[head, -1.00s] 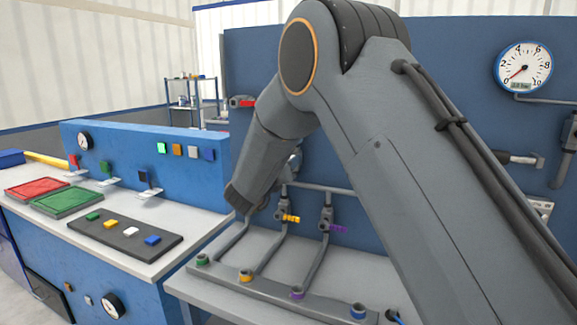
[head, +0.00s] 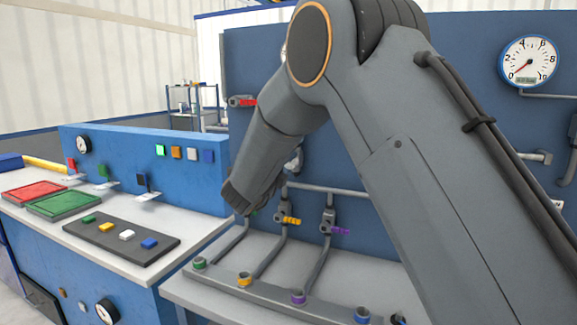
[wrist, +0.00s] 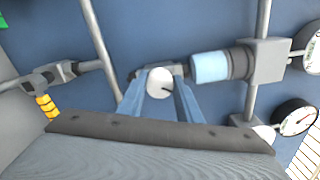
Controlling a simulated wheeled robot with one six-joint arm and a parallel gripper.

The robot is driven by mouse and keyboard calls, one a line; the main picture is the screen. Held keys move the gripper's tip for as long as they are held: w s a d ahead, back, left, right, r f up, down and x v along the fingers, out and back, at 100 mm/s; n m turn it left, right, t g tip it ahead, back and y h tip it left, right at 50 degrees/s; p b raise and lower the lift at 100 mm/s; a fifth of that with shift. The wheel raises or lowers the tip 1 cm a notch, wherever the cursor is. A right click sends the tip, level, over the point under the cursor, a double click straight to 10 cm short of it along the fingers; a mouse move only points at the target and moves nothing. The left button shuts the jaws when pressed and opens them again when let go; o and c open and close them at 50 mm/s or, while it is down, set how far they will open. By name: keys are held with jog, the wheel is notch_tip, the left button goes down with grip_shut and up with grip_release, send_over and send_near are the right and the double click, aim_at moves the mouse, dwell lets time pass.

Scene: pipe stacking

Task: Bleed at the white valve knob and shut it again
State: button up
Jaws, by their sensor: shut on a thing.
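The white valve knob (wrist: 160,80) shows in the middle of the wrist view, a round white face with a short dark mark. It is mounted on a grey fitting against the blue panel. My gripper (wrist: 161,96) has its two blue fingers on either side of the knob and is shut on it. In the head view my arm hides the gripper and most of the knob's surroundings. A large round gauge (head: 529,61) hangs on the panel at the upper right, its needle near the low end; its small readout is too blurred to read.
A yellow-handled valve (wrist: 46,103) is at the left of the wrist view, and a light blue cylinder (wrist: 209,67) on a pipe fitting is close right of the knob. A purple-handled valve (head: 340,231) and a red-handled one (head: 247,102) also show. The bench carries coloured ports.

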jog(key=n+p, duration=0.1)
jog(key=n, duration=0.5)
jog(key=shift+f+n, duration=0.15)
jog(key=shift+n, duration=0.15)
dwell(0.5)
jog(key=o, duration=1)
jog(key=shift+o, duration=0.2)
jog(key=b+v, duration=0.1)
jog(key=v, duration=0.7)
jog(key=shift+b, duration=0.3)
